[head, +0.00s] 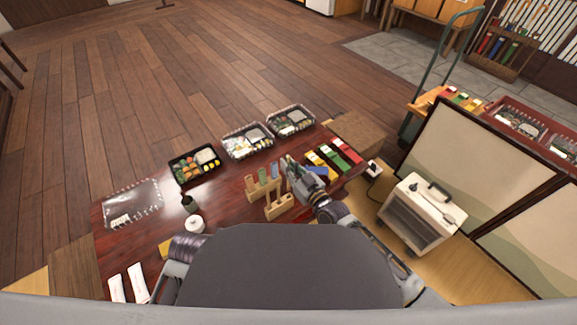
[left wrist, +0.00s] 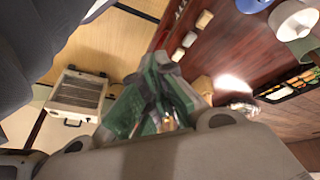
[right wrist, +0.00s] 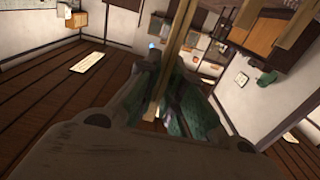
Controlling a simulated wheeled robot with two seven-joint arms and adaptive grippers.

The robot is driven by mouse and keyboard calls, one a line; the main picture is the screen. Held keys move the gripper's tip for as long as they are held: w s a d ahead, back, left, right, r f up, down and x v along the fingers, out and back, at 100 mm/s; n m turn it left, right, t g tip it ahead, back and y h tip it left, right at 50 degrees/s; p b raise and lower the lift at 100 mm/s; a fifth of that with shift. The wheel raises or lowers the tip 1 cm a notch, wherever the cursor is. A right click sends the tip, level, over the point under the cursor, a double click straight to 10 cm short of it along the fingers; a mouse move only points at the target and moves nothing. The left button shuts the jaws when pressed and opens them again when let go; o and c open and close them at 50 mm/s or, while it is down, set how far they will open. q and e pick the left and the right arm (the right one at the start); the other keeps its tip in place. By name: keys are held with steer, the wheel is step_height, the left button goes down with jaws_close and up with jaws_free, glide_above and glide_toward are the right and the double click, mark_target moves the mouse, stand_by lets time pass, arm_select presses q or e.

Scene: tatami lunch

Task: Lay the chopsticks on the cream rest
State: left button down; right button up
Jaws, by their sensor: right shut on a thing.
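My right gripper (head: 291,166) is above the table, beside a wooden stand. In the right wrist view it is shut on pale wooden chopsticks (right wrist: 176,40), which run up from between its green fingers; only thin sticks show, and the far ends leave the picture. The sticks cannot be made out in the head view. My left gripper (left wrist: 158,62) has its green fingertips together, with nothing clear between them. Several small pale blocks (left wrist: 190,39) lie on the red-brown table in the left wrist view; I cannot tell which is the cream rest.
The wooden stand (head: 280,209) holds upright coloured pieces close to my right gripper. Bento boxes (head: 248,143) line the far table edge. Coloured packs (head: 334,157) lie right, a dark bottle (head: 190,204) and white jar (head: 195,223) left.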

mark_target(289, 158)
steer(key=shift+r+p, duration=0.65)
steer(key=shift+r, duration=0.25)
steer(key=shift+r+p, duration=0.45)
steer(key=shift+p, duration=0.15)
steer(key=shift+r+p, duration=1.8)
steer(key=shift+r, duration=0.25)
arm_select(q)
steer(key=f, duration=0.1)
steer(key=a+f+g+y, duration=0.1)
steer(key=a+f+g, duration=0.1)
steer(key=shift+s+a+f, duration=0.2)
steer(key=shift+s+f, duration=0.15)
steer(key=shift+s, duration=0.05)
